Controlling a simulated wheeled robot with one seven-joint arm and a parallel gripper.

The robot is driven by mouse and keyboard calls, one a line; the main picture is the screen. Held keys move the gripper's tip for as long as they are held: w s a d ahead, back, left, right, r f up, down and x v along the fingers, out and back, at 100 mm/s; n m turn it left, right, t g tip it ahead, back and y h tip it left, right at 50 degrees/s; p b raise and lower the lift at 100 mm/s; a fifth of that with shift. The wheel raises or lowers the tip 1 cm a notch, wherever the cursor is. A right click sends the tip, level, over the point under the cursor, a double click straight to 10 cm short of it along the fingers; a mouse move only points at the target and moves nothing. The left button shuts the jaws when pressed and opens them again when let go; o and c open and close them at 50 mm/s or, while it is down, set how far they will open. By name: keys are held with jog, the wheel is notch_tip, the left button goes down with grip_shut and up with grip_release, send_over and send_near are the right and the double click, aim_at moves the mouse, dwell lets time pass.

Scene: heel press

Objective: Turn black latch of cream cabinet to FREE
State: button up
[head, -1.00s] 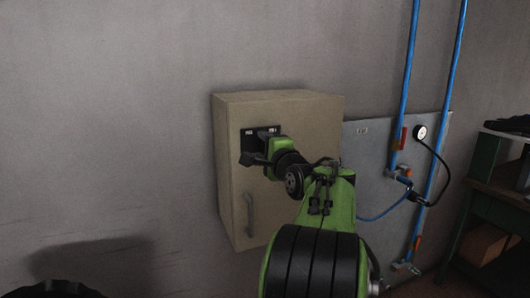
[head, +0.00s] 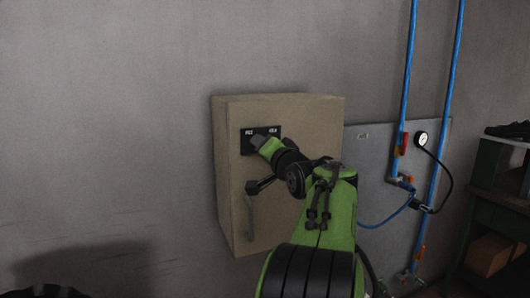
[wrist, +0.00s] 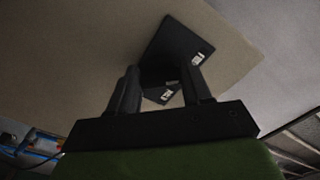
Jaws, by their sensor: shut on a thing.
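The cream cabinet (head: 300,115) is fixed to the wall. A black plate (head: 273,138) sits high on its front, with small white labels at its upper left and upper right; the left one seems to read FREE and the right one HOLD. My gripper (head: 258,143) is at the plate, shut on the black latch, which it hides in the head view. In the wrist view, the fingers of my gripper (wrist: 161,88) stand either side of the dark latch (wrist: 156,78), against the black plate (wrist: 178,42). The latch's exact angle is hard to tell.
A grey door handle (head: 250,217) is below my wrist on the cabinet front. To the right are a grey panel (head: 368,150), blue pipes (head: 404,70), a pressure gauge (head: 421,139) and a green bench (head: 500,165). The wall left of the cabinet is clear.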

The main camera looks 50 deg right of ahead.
jog(key=shift+f+n, duration=0.15)
jog(key=shift+n, duration=0.25)
jog(key=o, duration=1.1)
jog(key=shift+c, duration=0.2)
jog(key=shift+s, duration=0.1)
jog(key=b+v, duration=0.1)
jog(key=v, duration=1.4)
jog(key=shift+s+a, duration=0.15)
jog(key=shift+s, duration=0.05)
